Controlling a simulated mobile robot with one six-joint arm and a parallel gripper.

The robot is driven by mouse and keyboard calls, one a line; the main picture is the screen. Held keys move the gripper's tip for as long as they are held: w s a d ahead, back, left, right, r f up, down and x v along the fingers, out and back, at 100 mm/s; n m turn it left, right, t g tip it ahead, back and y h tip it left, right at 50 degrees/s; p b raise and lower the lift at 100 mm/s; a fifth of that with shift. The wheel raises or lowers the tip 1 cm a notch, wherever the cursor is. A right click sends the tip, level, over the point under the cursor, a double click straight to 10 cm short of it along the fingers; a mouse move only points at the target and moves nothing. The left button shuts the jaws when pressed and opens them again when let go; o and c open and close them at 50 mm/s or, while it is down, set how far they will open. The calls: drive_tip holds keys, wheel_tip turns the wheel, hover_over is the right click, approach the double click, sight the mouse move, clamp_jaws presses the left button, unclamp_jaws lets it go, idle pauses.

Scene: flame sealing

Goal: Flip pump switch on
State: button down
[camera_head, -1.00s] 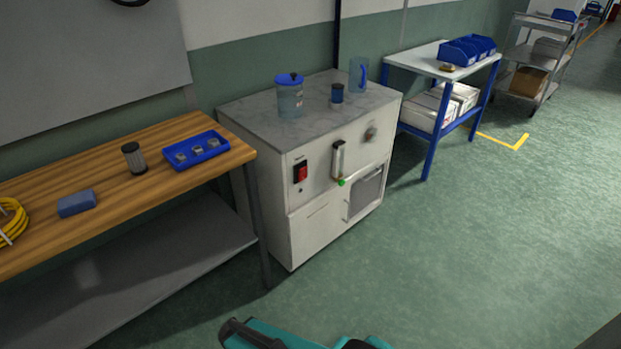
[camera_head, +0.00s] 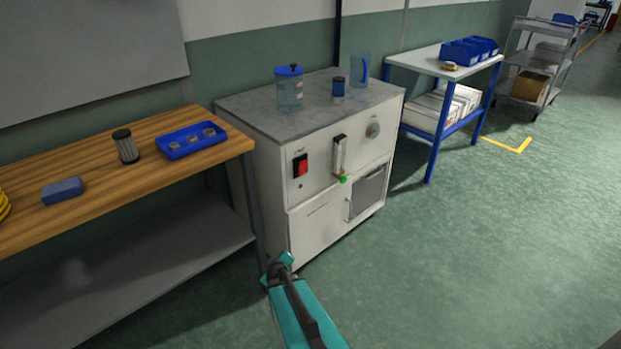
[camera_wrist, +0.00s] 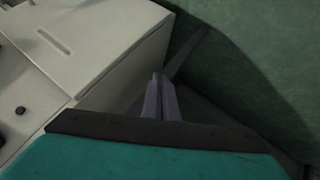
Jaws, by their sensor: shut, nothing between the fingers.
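The pump switch looks to be the red rocker (camera_head: 301,165) on the upper left of the white cabinet's front (camera_head: 320,215). Its label is too small to read, and I cannot tell its position. My gripper (camera_wrist: 160,88) shows in the wrist view as two slim greyish fingers, shut together and empty. It is beside the cabinet's lower front, apart from the switch. In the head view my teal arm rises from the bottom edge in front of the cabinet; the fingers are not clear there. The switch is not visible in the wrist view.
A flow tube (camera_head: 340,156) with a green tip and a round knob (camera_head: 373,128) are right of the switch. A wooden bench (camera_head: 95,168) is left. Green floor (camera_head: 450,260) is clear at right.

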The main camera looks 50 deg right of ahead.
drive_tip(key=w+d+r+n+t+h+b, duration=0.25)
drive_tip(key=d+r, duration=0.35)
drive_tip(key=d, duration=0.4)
drive_tip(key=n+t+y+b, duration=0.7)
drive_tip(key=n+t+b, duration=0.2)
drive_tip(key=n+t, duration=0.3)
approach(304, 164)
drive_tip(key=s+f+n, duration=0.1)
drive_tip(key=s, duration=0.7)
drive_tip(key=shift+w+a+f+g, duration=0.2)
drive_tip(key=shift+a+g, duration=0.1)
drive_tip(key=shift+g, duration=0.15)
drive_tip(key=shift+w, duration=0.1)
drive_tip(key=b+x, duration=0.2)
drive_tip(key=x, duration=1.1)
drive_tip(key=shift+w+d, duration=0.15)
drive_tip(key=shift+w, duration=0.2)
drive_tip(key=shift+w+r, duration=0.1)
drive_tip(key=shift+w, duration=0.1)
